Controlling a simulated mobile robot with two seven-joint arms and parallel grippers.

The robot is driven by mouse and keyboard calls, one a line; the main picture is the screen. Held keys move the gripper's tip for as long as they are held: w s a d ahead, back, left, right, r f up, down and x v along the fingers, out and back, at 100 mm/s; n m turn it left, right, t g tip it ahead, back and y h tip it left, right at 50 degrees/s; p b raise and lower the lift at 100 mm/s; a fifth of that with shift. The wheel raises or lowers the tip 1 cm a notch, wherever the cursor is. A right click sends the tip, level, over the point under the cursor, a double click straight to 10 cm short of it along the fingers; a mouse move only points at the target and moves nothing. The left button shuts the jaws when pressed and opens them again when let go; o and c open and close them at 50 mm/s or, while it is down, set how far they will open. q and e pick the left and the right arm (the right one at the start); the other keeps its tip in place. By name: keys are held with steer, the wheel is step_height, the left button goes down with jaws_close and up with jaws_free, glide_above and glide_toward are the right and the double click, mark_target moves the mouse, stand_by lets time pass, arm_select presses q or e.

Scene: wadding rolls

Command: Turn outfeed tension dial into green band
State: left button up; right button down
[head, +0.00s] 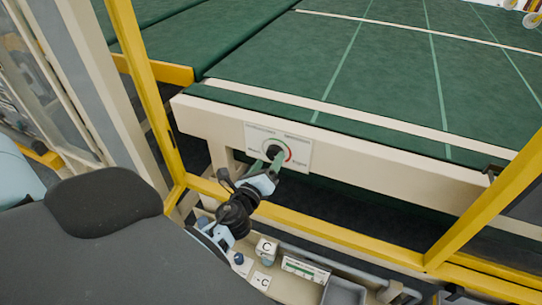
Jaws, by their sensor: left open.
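The outfeed tension dial (273,151) is a dark round knob on a white plate (303,152) fixed to the front of the cream beam. The plate carries an arc with a green part on the left and a red part on the right, plus small lettering. My left gripper (275,164) is open, with its fingertips at the dial's lower side. I cannot tell whether the fingers touch the dial. The dial's pointer cannot be made out. My right gripper does not show.
A yellow frame (330,236) surrounds the opening that my left arm reaches through. The cream beam (400,182) borders the green conveyor bed (370,70).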

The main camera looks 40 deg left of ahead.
mark_target(272, 155)
arm_select(q)
steer(key=shift+x, duration=1.55)
steer(key=c, duration=1)
